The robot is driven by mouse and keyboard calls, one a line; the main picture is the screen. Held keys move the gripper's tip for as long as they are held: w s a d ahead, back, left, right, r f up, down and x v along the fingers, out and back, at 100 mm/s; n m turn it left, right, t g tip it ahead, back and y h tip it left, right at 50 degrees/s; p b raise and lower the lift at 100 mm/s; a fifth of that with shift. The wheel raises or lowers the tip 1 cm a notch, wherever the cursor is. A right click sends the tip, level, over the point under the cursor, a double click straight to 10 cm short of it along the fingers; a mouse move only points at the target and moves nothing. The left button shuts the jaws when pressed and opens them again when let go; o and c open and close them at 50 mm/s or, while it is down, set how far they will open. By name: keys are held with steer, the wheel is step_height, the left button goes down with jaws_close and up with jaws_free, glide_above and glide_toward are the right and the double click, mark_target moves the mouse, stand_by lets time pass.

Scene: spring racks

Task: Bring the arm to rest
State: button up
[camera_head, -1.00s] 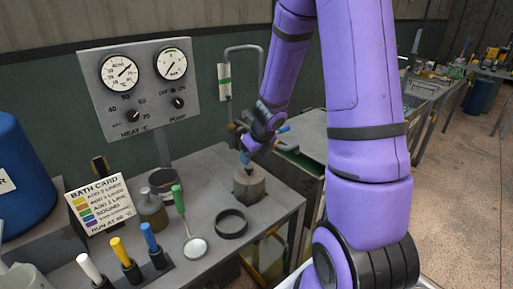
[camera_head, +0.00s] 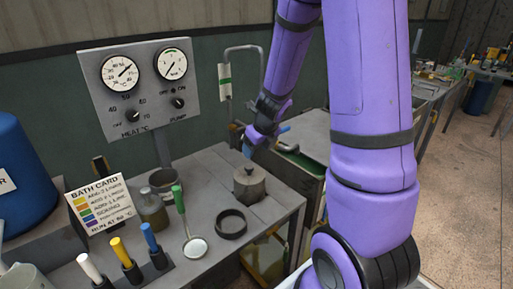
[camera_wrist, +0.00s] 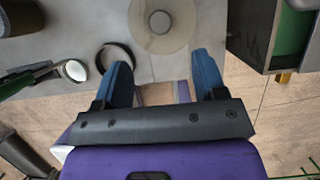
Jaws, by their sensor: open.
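My purple arm crosses the right half of the head view.
The bench holds a black ring (camera_head: 231,223), a green-handled dipper (camera_head: 180,205), a bath card (camera_head: 101,204) and several coloured-handled tools in a rack. A gauge panel (camera_head: 141,86) stands behind. A blue drum (camera_head: 22,175) is at left. Open floor lies at right.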

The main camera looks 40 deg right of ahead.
steer(key=s+a+r+n+y, duration=0.1)
steer(key=s+a+r+n, duration=0.3)
steer(key=a+r+n, duration=0.35)
steer(key=s+a+r+n+y, duration=0.1)
steer(key=s+a+r+n, duration=0.3)
steer(key=r+n, duration=0.55)
steer(key=s+a+r+n+h, duration=0.1)
steer(key=s+r+n, duration=0.2)
steer(key=s+n, duration=0.4)
steer(key=s+r+n+h, duration=0.1)
steer(key=s+r+n, duration=0.2)
steer(key=s+n, duration=0.4)
steer(key=n, duration=0.4)
steer(key=shift+s+a+n+t, duration=0.2)
steer(key=shift+a+n+t, duration=0.1)
steer(key=shift+a, duration=0.05)
steer(key=shift+r, duration=0.1)
